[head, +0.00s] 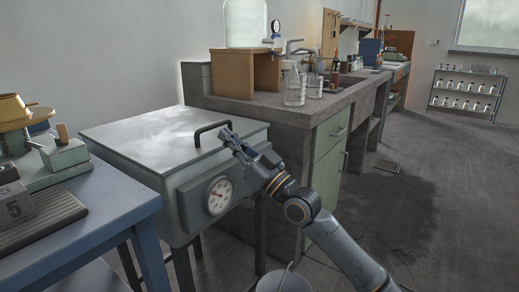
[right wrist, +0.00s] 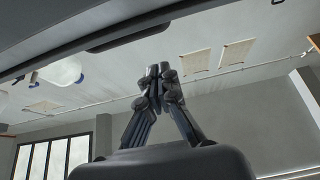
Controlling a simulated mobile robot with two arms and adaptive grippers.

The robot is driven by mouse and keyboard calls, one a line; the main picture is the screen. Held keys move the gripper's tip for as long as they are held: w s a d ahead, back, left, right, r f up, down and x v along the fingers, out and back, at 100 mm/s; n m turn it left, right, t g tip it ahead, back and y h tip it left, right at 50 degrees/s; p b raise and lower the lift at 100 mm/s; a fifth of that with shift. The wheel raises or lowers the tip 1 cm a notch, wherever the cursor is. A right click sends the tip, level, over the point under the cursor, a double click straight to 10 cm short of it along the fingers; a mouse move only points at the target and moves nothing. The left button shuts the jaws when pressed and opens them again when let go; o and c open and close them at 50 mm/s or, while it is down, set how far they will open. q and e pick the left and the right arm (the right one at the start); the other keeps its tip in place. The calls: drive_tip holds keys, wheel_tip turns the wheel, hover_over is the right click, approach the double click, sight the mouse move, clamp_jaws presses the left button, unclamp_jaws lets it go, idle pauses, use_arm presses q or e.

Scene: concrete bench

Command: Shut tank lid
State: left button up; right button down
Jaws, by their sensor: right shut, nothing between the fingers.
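The tank (head: 184,205) is a pale green-grey box on legs with a round dial (head: 219,194) on its front. Its lid (head: 150,140) is a flat grey panel that lies down over the top, with a dark handle (head: 212,131) near its right edge. My right gripper (head: 228,135) is shut and empty, just beside the handle at the lid's front right; I cannot tell whether it touches. In the right wrist view its fingers (right wrist: 158,70) are together, below the dark edge of a surface. My left gripper is not in view.
A blue table (head: 110,205) with scales stands close on the left. A concrete bench (head: 270,105) with a wooden stand and glass flasks (head: 294,88) stands behind and to the right. A bucket (head: 283,280) is on the floor below my right arm. The floor at right is open.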

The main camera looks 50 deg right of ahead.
drive_tip(key=r+v, duration=0.1)
drive_tip(key=v, duration=0.6)
drive_tip(key=shift+s+b, duration=0.45)
drive_tip(key=shift+s, duration=0.25)
drive_tip(key=shift+f, duration=0.15)
